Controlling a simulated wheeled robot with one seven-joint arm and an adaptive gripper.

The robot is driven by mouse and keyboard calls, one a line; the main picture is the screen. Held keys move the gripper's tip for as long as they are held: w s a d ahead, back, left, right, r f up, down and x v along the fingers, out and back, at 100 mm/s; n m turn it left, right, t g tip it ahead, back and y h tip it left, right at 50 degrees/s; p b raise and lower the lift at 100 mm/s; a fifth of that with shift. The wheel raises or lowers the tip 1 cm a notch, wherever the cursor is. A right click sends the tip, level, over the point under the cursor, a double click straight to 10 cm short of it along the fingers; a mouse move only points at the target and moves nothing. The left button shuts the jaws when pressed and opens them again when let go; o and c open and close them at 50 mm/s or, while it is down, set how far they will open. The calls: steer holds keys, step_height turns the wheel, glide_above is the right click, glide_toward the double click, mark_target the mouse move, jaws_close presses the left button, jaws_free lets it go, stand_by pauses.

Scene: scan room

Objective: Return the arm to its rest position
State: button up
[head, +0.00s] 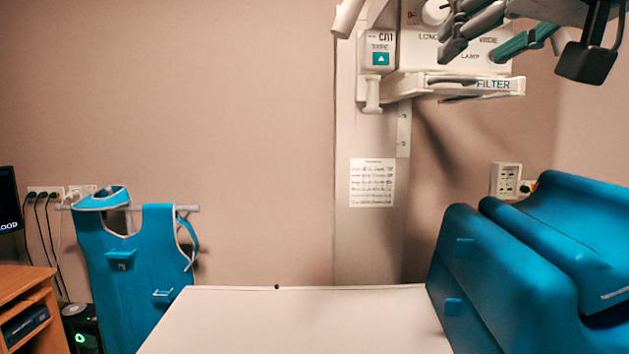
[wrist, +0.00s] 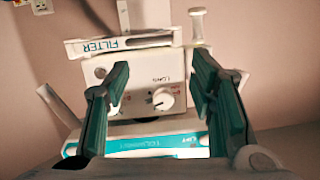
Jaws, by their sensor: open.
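My gripper (head: 474,52) is at the upper right of the head view, in front of the white X-ray unit's head (head: 417,55). In the wrist view my gripper (wrist: 160,75) has its two dark green fingers spread wide, with nothing between them. The white unit (wrist: 146,92), with its knob and FILTER plate, shows upside down beyond the fingers. From these views I cannot tell how far the fingers are from the unit. Part of my arm is cut off by the top right edge of the head view.
A white table (head: 300,320) runs along the bottom, bare where visible. Blue padded furniture (head: 510,275) stands at right. A blue apron (head: 135,265) hangs at left beside a wooden desk (head: 30,290). The unit's column (head: 368,235) rises behind the table.

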steer(key=s+f+g, duration=0.4)
steer(key=f, duration=0.8)
steer(key=s+f+g, duration=0.3)
steer(key=s+f, duration=0.2)
steer(key=f, duration=0.8)
steer(key=s+f+g, duration=0.4)
steer(key=s+f, duration=0.1)
steer(key=f, duration=0.8)
steer(key=shift+f+n+g+h, duration=0.2)
steer(key=shift+n+g+h, duration=0.1)
steer(key=shift+h, duration=0.1)
